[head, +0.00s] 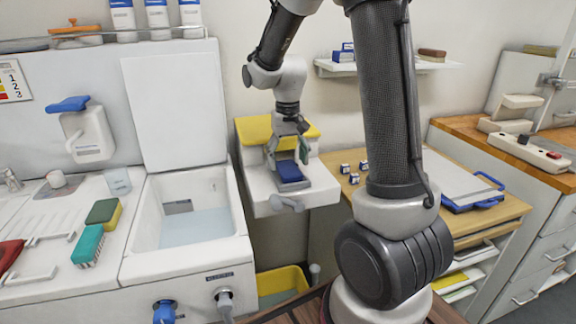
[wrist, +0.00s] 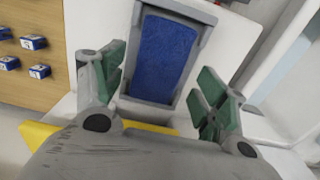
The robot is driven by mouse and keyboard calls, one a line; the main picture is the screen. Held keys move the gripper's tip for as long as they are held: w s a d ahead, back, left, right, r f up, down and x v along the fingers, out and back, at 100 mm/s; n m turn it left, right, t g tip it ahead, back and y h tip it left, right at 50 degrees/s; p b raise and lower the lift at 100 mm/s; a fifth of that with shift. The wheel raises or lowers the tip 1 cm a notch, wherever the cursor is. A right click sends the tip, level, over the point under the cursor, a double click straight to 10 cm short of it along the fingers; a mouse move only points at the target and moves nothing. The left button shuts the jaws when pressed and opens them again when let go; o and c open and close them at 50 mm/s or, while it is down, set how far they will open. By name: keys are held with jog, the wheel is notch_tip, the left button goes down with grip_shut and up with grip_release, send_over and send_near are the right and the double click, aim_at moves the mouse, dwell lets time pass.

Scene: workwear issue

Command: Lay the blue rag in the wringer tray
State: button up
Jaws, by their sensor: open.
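The blue rag (wrist: 163,58) lies flat inside the grey wringer tray (wrist: 187,84), within its rim. In the head view the rag (head: 289,171) and the tray (head: 294,186) sit on the white wringer unit with a yellow back. My gripper (wrist: 158,85) is open, its green-padded fingers spread to either side of the tray's near part and apart from the rag. In the head view my gripper (head: 287,154) is just above and behind the tray, partly hiding its back end. Nothing is between the fingers.
A water-filled sink (head: 195,225) with a raised white lid is at left. A wooden table (head: 475,205) with small blue-and-white boxes (head: 345,168) stands at right. A yellow bucket (head: 282,283) is below the wringer. A green sponge (head: 103,211) lies left of the sink.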

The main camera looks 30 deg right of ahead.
aim_at(288, 168)
notch_tip(288, 168, up, 10)
jog(key=f, duration=0.1)
jog(key=s+r+n+t, duration=0.1)
jog(key=s+r+t, duration=0.1)
jog(key=s, duration=0.9)
jog(key=s+d+r+n+t, duration=0.1)
jog(key=s+r+t, duration=0.1)
jog(key=s, duration=0.9)
jog(key=shift+s+r, duration=0.25)
jog(key=shift+s, duration=0.1)
